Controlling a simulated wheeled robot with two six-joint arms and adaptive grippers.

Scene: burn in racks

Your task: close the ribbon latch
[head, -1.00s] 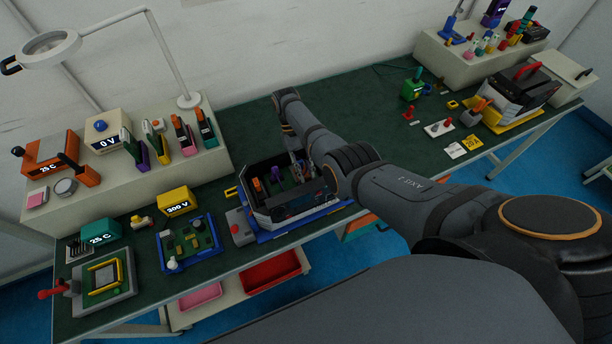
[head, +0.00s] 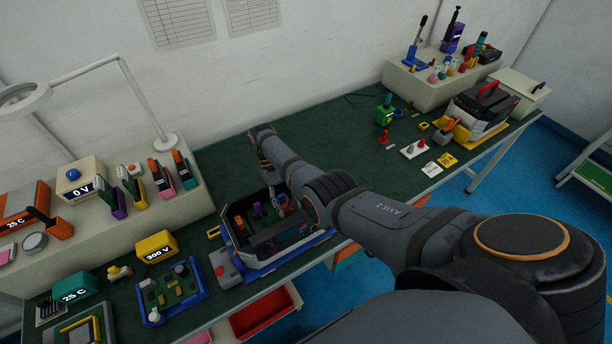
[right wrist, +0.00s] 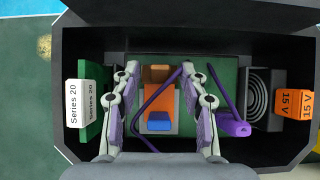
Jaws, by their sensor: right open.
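An open dark case (head: 240,247) stands near the front edge of the bench, and it fills the right wrist view (right wrist: 85,38). Inside it, an orange latch-like piece (right wrist: 158,103) with a blue end (right wrist: 159,121) lies on a grey base; I take it for the ribbon latch. A purple cable loops around it. My right gripper (right wrist: 158,72) is open, its fingers either side of the orange piece; contact cannot be made out. In the head view my right gripper (head: 281,203) is small and partly hidden by my arm. My left gripper is not in view.
A blue-framed board (head: 172,292) and a yellow "300 V" box (head: 157,246) stand left.

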